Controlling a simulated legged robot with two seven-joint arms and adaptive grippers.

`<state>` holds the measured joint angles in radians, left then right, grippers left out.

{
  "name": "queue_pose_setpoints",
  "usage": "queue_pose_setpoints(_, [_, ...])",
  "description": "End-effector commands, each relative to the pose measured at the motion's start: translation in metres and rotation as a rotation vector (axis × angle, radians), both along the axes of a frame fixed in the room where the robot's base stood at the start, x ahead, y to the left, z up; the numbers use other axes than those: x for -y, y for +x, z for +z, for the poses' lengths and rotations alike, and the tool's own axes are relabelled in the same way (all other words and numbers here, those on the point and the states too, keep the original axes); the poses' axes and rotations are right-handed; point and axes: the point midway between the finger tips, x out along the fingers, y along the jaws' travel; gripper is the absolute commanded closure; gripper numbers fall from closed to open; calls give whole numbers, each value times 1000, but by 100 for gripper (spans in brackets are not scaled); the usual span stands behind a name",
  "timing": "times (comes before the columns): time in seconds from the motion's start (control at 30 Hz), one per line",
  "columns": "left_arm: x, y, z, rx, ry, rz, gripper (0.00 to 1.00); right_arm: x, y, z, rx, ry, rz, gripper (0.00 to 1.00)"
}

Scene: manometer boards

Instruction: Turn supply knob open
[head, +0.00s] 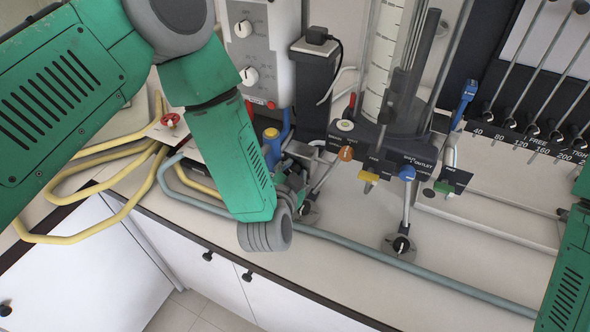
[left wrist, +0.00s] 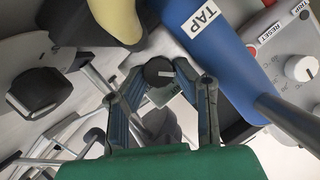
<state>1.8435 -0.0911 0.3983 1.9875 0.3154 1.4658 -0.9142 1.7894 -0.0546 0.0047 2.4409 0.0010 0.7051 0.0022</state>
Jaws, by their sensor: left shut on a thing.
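My left gripper (head: 293,188) is beyond the green forearm, low beside the bench-top apparatus, and is partly hidden. In the left wrist view its two fingers (left wrist: 160,82) close in from both sides on a small round black knob (left wrist: 158,71) with a pale pointer line. The gripper is shut on this knob. I cannot read a label that names it as the supply knob. My right gripper is out of view; only part of my green right arm shows at the right edge of the head view.
A blue TAP handle (left wrist: 208,30) stands close beside the gripper. Orange (head: 346,153), yellow (head: 368,177) and blue (head: 407,173) knobs are to its right. Another black knob (head: 401,245) sits on the bench. A grey hose (head: 350,242) runs along the front; yellow tubing (head: 95,190) lies left.

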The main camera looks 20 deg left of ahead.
Motion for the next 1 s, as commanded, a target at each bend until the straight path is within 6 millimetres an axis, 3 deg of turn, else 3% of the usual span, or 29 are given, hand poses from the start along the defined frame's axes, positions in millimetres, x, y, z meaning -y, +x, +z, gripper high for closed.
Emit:
queue_pose_setpoints(0.17, [0,-4,-6,-17,2,-3,100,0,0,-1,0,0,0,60])
queue_pose_setpoints(0.2, [0,-4,-6,-17,2,-3,72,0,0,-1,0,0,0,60])
queue_pose_setpoints(0.23, [0,-4,-6,-17,2,-3,67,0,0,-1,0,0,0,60])
queue_pose_setpoints(0.5, [0,-4,-3,-9,2,-2,67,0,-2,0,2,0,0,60])
queue_pose_setpoints(0.63, [2,-14,1,-10,2,-3,67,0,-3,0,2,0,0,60])
queue_pose_setpoints(1.0, [4,-85,24,-14,4,-6,67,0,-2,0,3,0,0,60])
